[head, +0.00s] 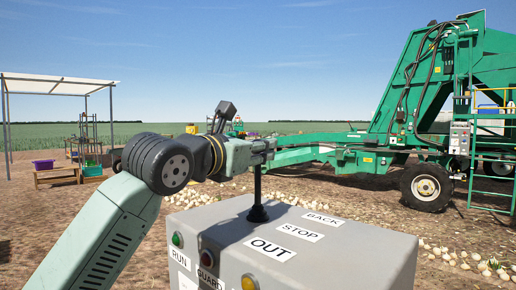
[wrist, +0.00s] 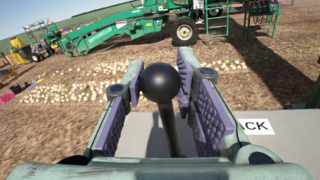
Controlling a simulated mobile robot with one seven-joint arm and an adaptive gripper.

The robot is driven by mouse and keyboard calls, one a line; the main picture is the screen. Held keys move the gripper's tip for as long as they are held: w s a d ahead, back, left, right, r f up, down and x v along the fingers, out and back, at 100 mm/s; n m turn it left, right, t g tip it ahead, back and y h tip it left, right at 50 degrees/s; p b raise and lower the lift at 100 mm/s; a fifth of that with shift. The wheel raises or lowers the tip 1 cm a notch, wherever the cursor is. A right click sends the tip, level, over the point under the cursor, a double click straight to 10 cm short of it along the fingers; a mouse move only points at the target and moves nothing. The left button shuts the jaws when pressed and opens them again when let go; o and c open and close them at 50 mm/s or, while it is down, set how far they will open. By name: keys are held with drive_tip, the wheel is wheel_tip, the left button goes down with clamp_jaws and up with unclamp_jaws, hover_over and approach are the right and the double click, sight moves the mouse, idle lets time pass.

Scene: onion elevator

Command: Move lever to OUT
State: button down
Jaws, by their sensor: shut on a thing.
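A grey control box (head: 375,250) stands in front of me in the head view. Its black lever (head: 257,187) rises nearly upright from a dark rubber boot on top. The OUT label (head: 271,249), STOP label (head: 299,232) and BACK label (head: 323,219) lie in a row right of the lever. My gripper (head: 263,147) is shut on the lever's upper end. In the wrist view the round black knob (wrist: 160,83) sits between the purple finger pads, with the shaft below it.
The box front carries a green button (head: 177,239), a dark red button (head: 207,258) and a yellow button (head: 249,283). Behind stands a large green machine (head: 400,120) with wheels. Onions (head: 460,258) lie on the soil. A canopy (head: 60,84) stands at left.

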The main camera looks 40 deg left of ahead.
drive_tip(key=s+f+b, duration=0.1)
drive_tip(key=b, duration=0.2)
drive_tip(key=shift+a+t, duration=0.1)
drive_tip(key=shift+t, duration=0.3)
drive_tip(key=s+t+b, duration=0.1)
drive_tip(key=b, duration=0.3)
drive_tip(key=s+t+b, duration=0.1)
drive_tip(key=s+b, duration=0.1)
drive_tip(key=b, duration=0.2)
drive_tip(key=s+n+t+y+b, duration=0.1)
drive_tip(key=s+t+b, duration=0.1)
drive_tip(key=b, duration=0.2)
drive_tip(key=shift+s+a+f, duration=0.15)
drive_tip(key=shift+s+f, duration=0.1)
drive_tip(key=c, duration=1.3)
unclamp_jaws()
drive_tip(key=shift+s, duration=0.1)
